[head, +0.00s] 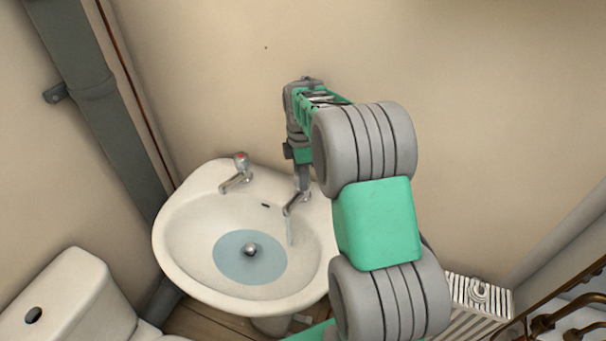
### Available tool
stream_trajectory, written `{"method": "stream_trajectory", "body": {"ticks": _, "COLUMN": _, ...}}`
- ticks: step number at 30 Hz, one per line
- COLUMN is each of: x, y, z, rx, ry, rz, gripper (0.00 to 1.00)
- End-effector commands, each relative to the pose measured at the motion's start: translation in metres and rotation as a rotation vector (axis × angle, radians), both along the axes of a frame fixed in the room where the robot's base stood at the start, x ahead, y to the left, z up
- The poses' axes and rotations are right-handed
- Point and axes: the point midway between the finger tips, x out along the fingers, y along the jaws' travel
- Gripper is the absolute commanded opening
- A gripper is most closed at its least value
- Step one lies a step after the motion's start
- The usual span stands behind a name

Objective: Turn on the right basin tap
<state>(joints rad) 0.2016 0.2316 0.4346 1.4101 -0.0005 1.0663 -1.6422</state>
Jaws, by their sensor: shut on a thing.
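The white basin (195,270) has two chrome taps at its back edge. The left tap (238,172) has a red mark on its head and stands free. The right tap (293,206) is under my gripper (302,185), which comes down on it from above and is shut on its head. The head of the right tap is hidden by the gripper. A thin stream of water (289,231) falls from the right spout. Bluish water (227,262) lies in the bowl around the round plug or drain piece (250,249).
A white toilet cistern (70,305) stands at the lower left. A grey pipe (105,115) runs down the left wall. A white radiator (478,305) and copper pipes (555,318) are at the lower right.

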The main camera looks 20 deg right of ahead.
Motion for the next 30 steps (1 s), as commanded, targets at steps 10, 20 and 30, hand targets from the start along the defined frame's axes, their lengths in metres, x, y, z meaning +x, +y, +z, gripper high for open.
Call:
{"method": "stream_trajectory", "body": {"ticks": 10, "x": -0.0001, "y": -0.0019, "z": 0.0006, "rx": -0.002, "ry": -0.001, "rz": 0.004, "gripper": 0.03}}
{"method": "stream_trajectory", "body": {"ticks": 20, "x": 0.0003, "y": 0.0001, "z": 0.0005, "rx": -0.001, "ry": -0.001, "rz": 0.008, "gripper": 0.61}}
{"method": "stream_trajectory", "body": {"ticks": 30, "x": 0.0008, "y": 0.0008, "z": 0.0042, "rx": -0.001, "ry": -0.002, "rz": 0.01, "gripper": 0.65}}
